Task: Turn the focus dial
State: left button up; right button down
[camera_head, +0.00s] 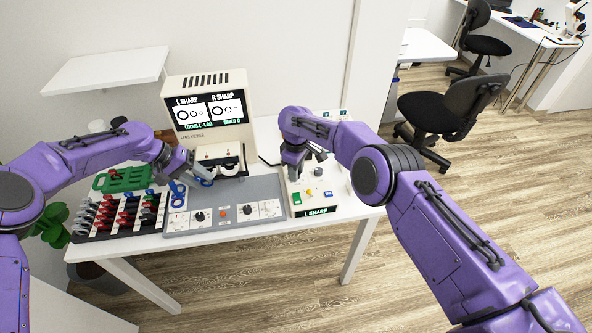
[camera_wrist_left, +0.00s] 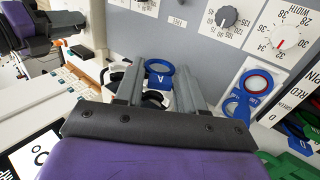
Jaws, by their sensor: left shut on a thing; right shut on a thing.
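A cream lens device (camera_head: 207,118) has a screen reading L SHARP and R SHARP, with a focus line and SAVED 0 below. My left gripper (camera_head: 198,173) is at its front, shut on a blue-ringed piece with a tag marked A, best seen between the fingers in the left wrist view (camera_wrist_left: 159,77). A white control box (camera_head: 335,197) to the right has a small L SHARP display and green, yellow and blue buttons. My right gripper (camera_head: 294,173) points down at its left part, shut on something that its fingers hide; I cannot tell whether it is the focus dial.
A grey panel (camera_head: 237,188) with dials lies in front of the device. A rack (camera_head: 120,214) of red, blue and black handled pieces and a green tray (camera_head: 122,179) are further left. A shelf (camera_head: 107,72) juts from the wall.

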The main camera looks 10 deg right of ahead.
jog(key=shift+n, duration=0.3)
jog(key=c, duration=0.8)
grip_release()
jog(key=shift+c, duration=0.2)
jog(key=shift+r, duration=0.1)
notch_tip(320, 180, up, 12)
jog(key=shift+a, duration=0.1)
notch_tip(320, 180, up, 12)
dwell(1.0)
